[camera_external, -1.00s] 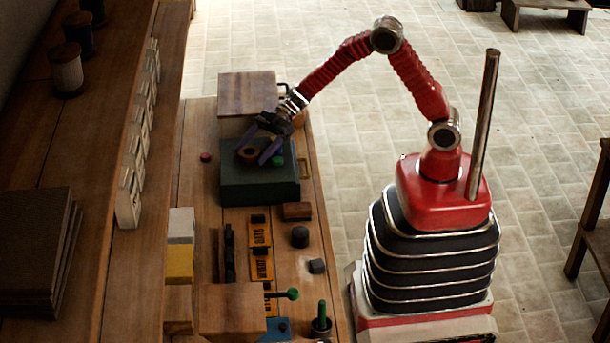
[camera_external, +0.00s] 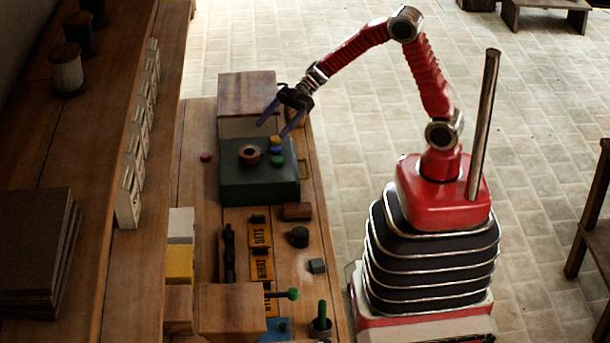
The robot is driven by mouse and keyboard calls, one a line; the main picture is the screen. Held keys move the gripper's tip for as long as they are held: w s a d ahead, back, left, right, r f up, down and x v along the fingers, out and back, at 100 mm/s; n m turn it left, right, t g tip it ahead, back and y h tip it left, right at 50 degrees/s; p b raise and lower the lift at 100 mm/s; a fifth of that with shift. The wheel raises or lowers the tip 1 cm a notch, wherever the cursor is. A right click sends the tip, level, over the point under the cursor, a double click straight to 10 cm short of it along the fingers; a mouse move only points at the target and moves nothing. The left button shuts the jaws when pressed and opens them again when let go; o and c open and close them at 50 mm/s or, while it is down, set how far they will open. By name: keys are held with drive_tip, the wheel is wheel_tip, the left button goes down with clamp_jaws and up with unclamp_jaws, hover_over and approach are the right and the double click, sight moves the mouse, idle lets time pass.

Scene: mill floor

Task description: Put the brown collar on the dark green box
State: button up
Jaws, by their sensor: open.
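The brown collar (camera_external: 249,155) is a small ring with a dark hole. The box stands on the wooden bench. My gripper (camera_external: 280,131) is open and empty, with its two purple fingers apart. It hangs above the far part of the box, up and to the right of the collar in the picture, and is clear of it.
Small yellow, blue and green pieces (camera_external: 277,160) sit on the box right of the collar. A wood-topped block (camera_external: 246,93) stands behind the box. A red knob (camera_external: 206,157) is left of it. Orange labelled plates (camera_external: 261,264) and dark pieces lie nearer.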

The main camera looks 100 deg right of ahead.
drive_tip(key=shift+s+d, duration=0.1)
drive_tip(key=shift+r, duration=0.1)
idle(0.5)
drive_tip(key=shift+w+r, duration=0.2)
drive_tip(key=shift+r, duration=0.05)
wheel_tip(320, 180, up, 8)
drive_tip(key=w+d+m+t+h, duration=0.2)
drive_tip(key=d+m+t+h, duration=0.15)
drive_tip(key=h, duration=0.25)
drive_tip(key=s+d+r+m+h, duration=0.2)
drive_tip(key=s+r+m+h, duration=0.1)
drive_tip(key=s+r+h, duration=0.25)
drive_tip(key=s+a+f+g, duration=0.2)
drive_tip(key=s+a, duration=0.2)
drive_tip(key=s, duration=0.5)
drive_tip(key=s+a+f+m+g+y, duration=0.1)
drive_tip(key=s+a+f+g, duration=0.2)
drive_tip(key=s, duration=0.6)
drive_tip(key=s+a+f+m+g+y, duration=0.1)
drive_tip(key=s+a+f+g, duration=0.1)
drive_tip(key=s, duration=0.7)
drive_tip(key=a+f, duration=0.1)
drive_tip(key=a, duration=0.1)
drive_tip(key=shift+a, duration=0.4)
